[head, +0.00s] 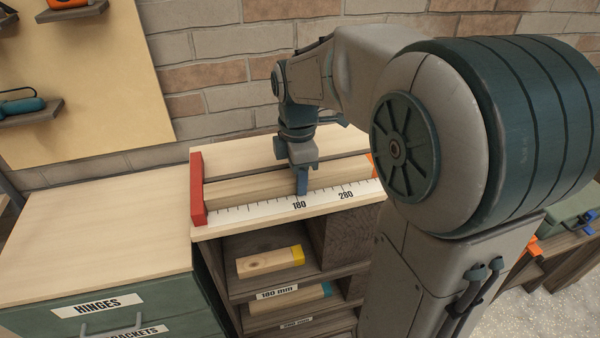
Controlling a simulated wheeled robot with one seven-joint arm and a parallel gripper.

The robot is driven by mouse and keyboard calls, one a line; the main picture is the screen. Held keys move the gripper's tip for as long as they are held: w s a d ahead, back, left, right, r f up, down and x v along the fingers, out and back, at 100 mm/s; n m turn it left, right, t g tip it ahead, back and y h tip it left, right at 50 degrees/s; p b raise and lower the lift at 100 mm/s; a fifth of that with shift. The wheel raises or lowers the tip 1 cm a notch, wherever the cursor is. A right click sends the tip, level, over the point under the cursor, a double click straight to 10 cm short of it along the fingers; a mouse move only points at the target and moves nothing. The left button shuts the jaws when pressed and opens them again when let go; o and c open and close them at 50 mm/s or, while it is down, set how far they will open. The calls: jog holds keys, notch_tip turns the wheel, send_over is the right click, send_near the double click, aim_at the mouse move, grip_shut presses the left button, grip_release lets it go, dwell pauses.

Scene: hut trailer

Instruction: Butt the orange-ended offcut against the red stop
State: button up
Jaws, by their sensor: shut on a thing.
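The orange-ended offcut (245,190) is a long pale wooden bar lying along the measuring bench, behind the white scale (255,208). A bit of orange at its right end (373,162) shows beside my arm. The red stop (198,190) stands upright at the bench's left edge. The offcut's plain left end is at or very close to the stop; I cannot tell whether they touch. My gripper (302,183) points down and is shut on the offcut around its middle, near the 180 mark. The far finger is hidden.
Shelves under the bench hold a yellow-ended block (270,262) and a blue-ended block (290,304). A green drawer cabinet (110,305) with a clear wooden top stands at left. A brick wall (225,75) is close behind. My arm covers the right side.

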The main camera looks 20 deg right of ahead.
jog(key=o, duration=1.2)
jog(key=shift+o, duration=0.2)
jog(key=shift+r, duration=0.15)
notch_tip(320, 180, up, 13)
jog(key=s+d+f+m+t, duration=0.1)
jog(key=s+f+m+t, duration=0.1)
jog(key=s+f+m, duration=1.2)
jog(key=m, duration=0.4)
jog(key=shift+t+p, duration=0.4)
